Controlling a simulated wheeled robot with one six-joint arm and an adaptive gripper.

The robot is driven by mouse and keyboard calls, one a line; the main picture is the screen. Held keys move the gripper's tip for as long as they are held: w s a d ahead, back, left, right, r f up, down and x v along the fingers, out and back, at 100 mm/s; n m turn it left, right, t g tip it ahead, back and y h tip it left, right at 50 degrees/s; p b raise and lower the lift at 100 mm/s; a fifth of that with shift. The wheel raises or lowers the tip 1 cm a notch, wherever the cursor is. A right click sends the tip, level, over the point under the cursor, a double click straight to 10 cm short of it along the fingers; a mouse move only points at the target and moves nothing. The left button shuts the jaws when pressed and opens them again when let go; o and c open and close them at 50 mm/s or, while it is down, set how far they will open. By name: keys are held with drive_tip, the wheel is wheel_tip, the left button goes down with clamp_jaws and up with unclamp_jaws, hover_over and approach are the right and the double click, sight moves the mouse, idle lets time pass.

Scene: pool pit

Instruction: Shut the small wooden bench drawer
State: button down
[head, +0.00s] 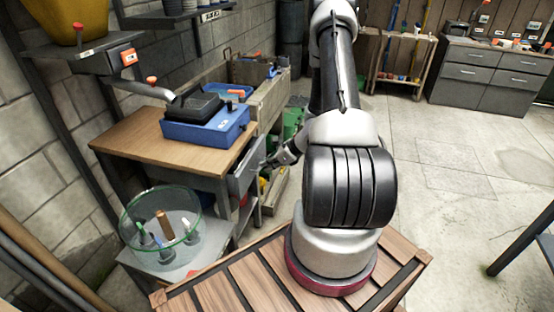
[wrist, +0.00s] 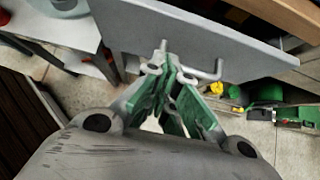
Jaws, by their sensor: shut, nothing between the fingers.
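The small wooden bench (head: 150,150) stands left of my arm in the head view, with a brown top. Its drawer has a grey front (head: 243,178) under the top's right edge; this front seems to stand a little out from the bench, but how far is unclear. In the wrist view the grey drawer front (wrist: 225,42) runs across the top, with a bar handle (wrist: 205,76). My gripper (head: 270,163) is shut and empty. In the wrist view its fingertips (wrist: 163,66) are at the drawer front, close to the handle; whether they touch is unclear.
A blue device (head: 208,125) sits on the bench top. A clear round bowl (head: 160,225) with several small items stands on a low grey stand at the front left. Green and yellow items (wrist: 265,95) lie beyond the drawer. Open concrete floor (head: 450,190) spreads to the right.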

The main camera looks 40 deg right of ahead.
sight(247, 159)
drive_tip(key=shift+w+a, duration=0.6)
drive_tip(key=shift+w, duration=0.2)
drive_tip(key=shift+w+a, duration=0.6)
drive_tip(key=shift+w, duration=0.2)
drive_tip(key=shift+w+a, duration=0.8)
drive_tip(key=shift+w, duration=0.2)
drive_tip(key=shift+w+a, duration=0.75)
drive_tip(key=shift+w, duration=0.25)
drive_tip(key=shift+r, duration=0.1)
